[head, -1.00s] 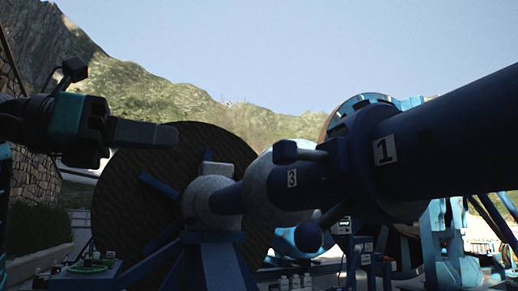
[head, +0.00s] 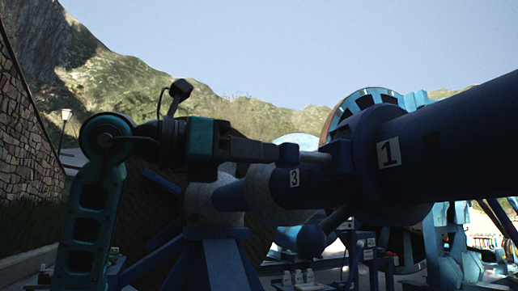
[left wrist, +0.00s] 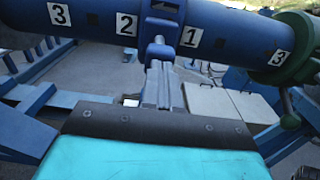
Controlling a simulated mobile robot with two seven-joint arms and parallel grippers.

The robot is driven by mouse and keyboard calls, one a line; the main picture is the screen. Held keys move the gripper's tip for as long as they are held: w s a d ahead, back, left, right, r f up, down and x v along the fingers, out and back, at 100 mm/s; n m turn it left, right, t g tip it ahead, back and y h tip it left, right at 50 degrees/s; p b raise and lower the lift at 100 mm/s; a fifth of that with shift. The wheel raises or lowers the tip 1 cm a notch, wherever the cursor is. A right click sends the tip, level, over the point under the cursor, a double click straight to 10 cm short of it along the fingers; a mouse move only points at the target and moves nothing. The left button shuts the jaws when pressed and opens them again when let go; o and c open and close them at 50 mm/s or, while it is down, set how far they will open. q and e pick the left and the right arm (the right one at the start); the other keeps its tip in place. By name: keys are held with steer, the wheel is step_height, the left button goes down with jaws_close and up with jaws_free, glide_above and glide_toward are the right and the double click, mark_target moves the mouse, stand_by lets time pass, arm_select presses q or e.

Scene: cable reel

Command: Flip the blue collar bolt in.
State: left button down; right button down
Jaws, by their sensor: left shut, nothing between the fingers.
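The blue collar (head: 372,165) sits around the dark blue shaft, beside a white label reading 1. A bolt with a rounded knob (head: 288,155) sticks out from the collar toward the left. A second arm with a ball end (head: 311,240) hangs lower on the collar. My left gripper (head: 268,151) is shut and empty, its tips at the upper knob. Whether they touch it I cannot tell. In the left wrist view the shut fingers (left wrist: 162,82) point at the blue knob (left wrist: 158,48) under the shaft (left wrist: 95,18). My right gripper is not in view.
A grey ball-shaped hub (head: 265,195) and a label 3 lie just behind the knob. A blue stand (head: 215,262) holds the shaft's far end. A green collar (left wrist: 295,45) with a handle is at the right in the left wrist view. Open sky lies above the shaft.

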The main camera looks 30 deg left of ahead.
mark_target(279, 167)
arm_select(q)
steer(key=shift+w+d, duration=0.15)
steer(key=shift+w, duration=0.05)
steer(key=p+x, duration=0.1)
steer(key=x, duration=0.2)
steer(key=shift+d, duration=0.1)
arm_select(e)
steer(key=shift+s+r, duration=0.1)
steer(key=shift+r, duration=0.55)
arm_select(q)
steer(key=shift+a, duration=0.2)
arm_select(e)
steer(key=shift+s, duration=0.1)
